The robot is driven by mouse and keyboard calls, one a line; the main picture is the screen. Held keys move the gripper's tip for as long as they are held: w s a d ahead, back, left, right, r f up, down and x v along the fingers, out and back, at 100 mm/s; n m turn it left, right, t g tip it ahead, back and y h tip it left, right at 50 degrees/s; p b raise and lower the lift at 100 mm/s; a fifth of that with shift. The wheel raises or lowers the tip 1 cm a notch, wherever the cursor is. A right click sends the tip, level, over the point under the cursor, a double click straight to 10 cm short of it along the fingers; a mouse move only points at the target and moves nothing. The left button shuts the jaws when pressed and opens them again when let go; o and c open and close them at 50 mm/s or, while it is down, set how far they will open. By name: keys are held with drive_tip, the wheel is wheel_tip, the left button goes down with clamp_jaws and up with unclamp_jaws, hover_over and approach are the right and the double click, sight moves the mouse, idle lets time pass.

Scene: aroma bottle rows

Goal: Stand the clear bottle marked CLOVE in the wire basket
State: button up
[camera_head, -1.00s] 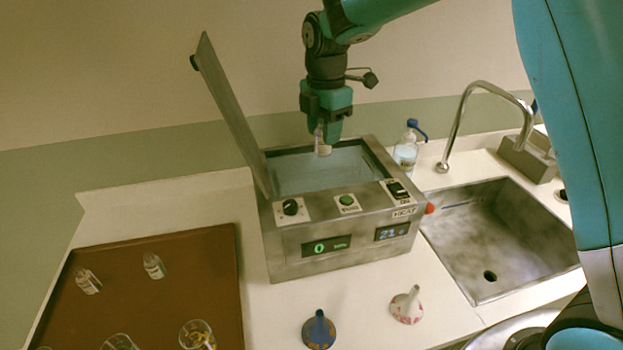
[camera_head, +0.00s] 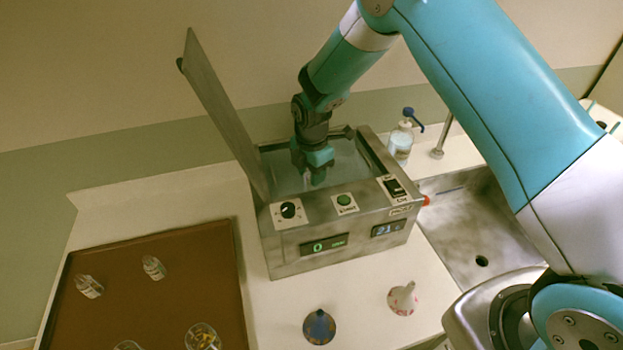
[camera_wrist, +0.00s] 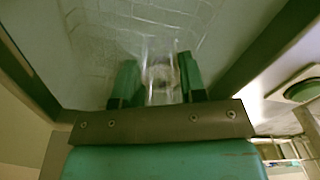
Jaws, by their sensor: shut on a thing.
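My gripper (camera_head: 318,176) is lowered into the open top of the steel bath (camera_head: 335,250). In the wrist view its two green fingers (camera_wrist: 157,84) are shut on a clear bottle (camera_wrist: 160,58), one on each side. The bottle's marking is not readable, so I cannot tell whether it says CLOVE. In the head view the bottle is hidden by the gripper. Pale crossing lines show below the bottle in the wrist view; I cannot tell whether they are the wire basket or patterns in the water.
The bath's lid (camera_head: 222,115) stands open at the left. A brown tray (camera_head: 205,262) holds small bottles and glass cups. A blue funnel (camera_head: 319,327) and a pale funnel (camera_head: 403,299) stand in front. A blue-topped bottle (camera_head: 400,140) and the sink (camera_head: 475,235) are at the right.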

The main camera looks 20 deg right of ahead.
drive_tip(key=shift+f+p, duration=0.65)
drive_tip(key=shift+f, duration=1.55)
drive_tip(key=o, duration=0.9)
drive_tip(key=shift+f, duration=0.1)
wheel_tip(320, 180, up, 12)
drive_tip(key=b, duration=0.5)
drive_tip(key=s+a+r+m+y, duration=0.1)
drive_tip(key=s+r+m+y, duration=0.1)
drive_tip(key=s+r+m, duration=0.95)
drive_tip(key=s, duration=0.5)
drive_tip(key=s+r+m+y, duration=0.1)
drive_tip(key=s+m, duration=0.1)
drive_tip(key=s, duration=0.5)
drive_tip(key=s+r+m+y, duration=0.1)
drive_tip(key=s+r+m, duration=0.1)
drive_tip(key=s, duration=0.5)
drive_tip(key=shift+s+a+r, duration=0.3)
